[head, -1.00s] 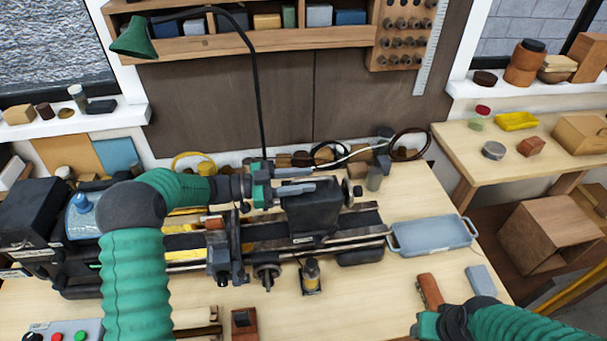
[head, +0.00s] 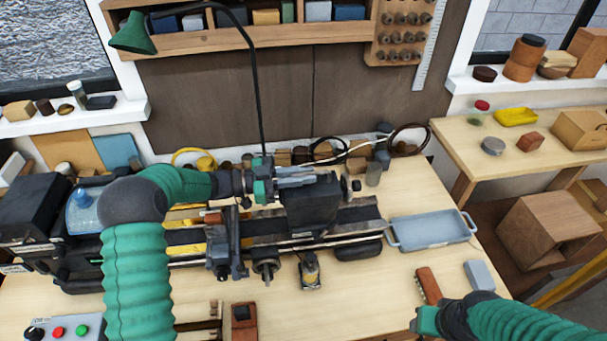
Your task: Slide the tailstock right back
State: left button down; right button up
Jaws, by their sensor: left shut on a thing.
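The tailstock (head: 313,208) is a dark block on the right part of the lathe bed (head: 357,221), with a handwheel at its right. A stretch of bare bed runs to its right. My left gripper (head: 311,178) reaches in from the left at the top of the tailstock. Its fingers are shut on a part there; the exact grip is hard to see. My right gripper (head: 417,321) is low at the right, away from the lathe; its fingertips are too unclear to judge.
A blue-grey tray (head: 432,231) stands just right of the bed's end. A brown-handled tool (head: 428,285) and a grey block (head: 479,274) lie near my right gripper. The lathe carriage (head: 222,258) is left of the tailstock. Cables and small items line the back.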

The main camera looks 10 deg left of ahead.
pick_arm(q)
jog(key=shift+w+r, duration=0.15)
jog(key=shift+r, duration=0.15)
dwell(0.6)
jog(key=shift+w+d+b, duration=0.15)
jog(key=shift+d+b, duration=0.15)
jog(key=shift+d, duration=0.25)
jog(key=shift+w+d, duration=0.1)
jog(key=shift+d, duration=0.1)
jog(key=shift+w+d+r, duration=0.1)
jog(key=c, duration=1.6)
grip_release()
jog(key=shift+o, duration=0.6)
jog(key=shift+w+d+f, duration=0.1)
jog(key=shift+w+f, duration=0.1)
jog(key=shift+f, duration=0.1)
jog(key=b+v, duration=0.1)
jog(key=v, duration=0.2)
jog(key=b+v, duration=0.1)
jog(key=v, duration=0.3)
jog(key=shift+f+b, duration=0.2)
jog(key=shift+b, duration=0.15)
jog(key=shift+a, duration=0.4)
jog(key=shift+r, duration=0.1)
